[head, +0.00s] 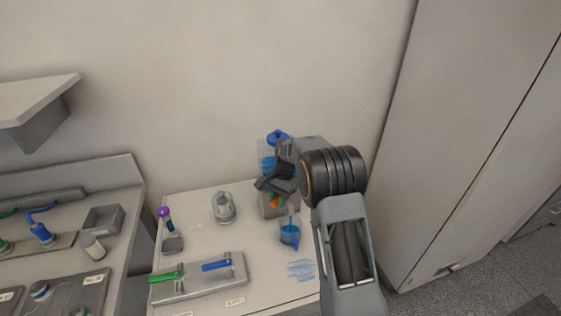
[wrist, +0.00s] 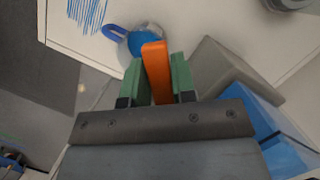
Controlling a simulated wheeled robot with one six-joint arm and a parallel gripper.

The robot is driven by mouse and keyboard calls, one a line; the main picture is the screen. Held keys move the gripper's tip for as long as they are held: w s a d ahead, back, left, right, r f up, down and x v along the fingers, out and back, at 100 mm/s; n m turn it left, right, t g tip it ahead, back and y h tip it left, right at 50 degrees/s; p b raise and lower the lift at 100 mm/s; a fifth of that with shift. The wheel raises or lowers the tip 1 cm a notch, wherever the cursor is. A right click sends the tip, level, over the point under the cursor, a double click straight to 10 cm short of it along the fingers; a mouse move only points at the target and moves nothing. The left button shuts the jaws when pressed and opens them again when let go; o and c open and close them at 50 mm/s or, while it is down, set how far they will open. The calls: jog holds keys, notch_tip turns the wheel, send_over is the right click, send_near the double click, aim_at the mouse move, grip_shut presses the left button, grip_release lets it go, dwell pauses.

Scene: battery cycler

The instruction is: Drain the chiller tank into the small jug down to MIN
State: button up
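The chiller tank (head: 266,163) stands at the back right of the bench, holding blue liquid under a blue cap (head: 278,136). Its level marks are too small to read. An orange valve lever (head: 275,202) shows low on its front. My gripper (head: 270,182) is in front of the tank. In the wrist view, the orange lever (wrist: 157,72) lies between the green finger pads, which appear to touch both sides. The small jug (head: 289,234) stands upright below the lever and has blue in it; its blue handle (wrist: 115,31) also shows in the wrist view.
Blue streaks (head: 301,270) mark the bench right of a panel with a green and a blue handle (head: 217,265). A clear glass vessel (head: 223,207) stands left of the tank. A tall cabinet (head: 470,130) stands at the right.

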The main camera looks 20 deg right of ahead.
jog(key=shift+w+a+m+t, duration=0.15)
jog(key=shift+w+m, duration=0.1)
jog(key=shift+m, duration=0.35)
jog(key=shift+w+a+m+t, duration=0.15)
jog(key=shift+w+m, duration=0.05)
jog(key=shift+m, duration=0.4)
dwell(2.1)
jog(key=m, duration=0.2)
jog(key=w+m+t+p, duration=0.1)
jog(key=w+m, duration=0.1)
jog(key=m, duration=0.1)
jog(key=shift+w+a+m+t+y+p, duration=0.25)
jog(key=shift+a+m+t+y+p, duration=0.05)
jog(key=shift+y+p, duration=0.1)
jog(key=shift+w, duration=0.15)
jog(key=shift+o, duration=1.2)
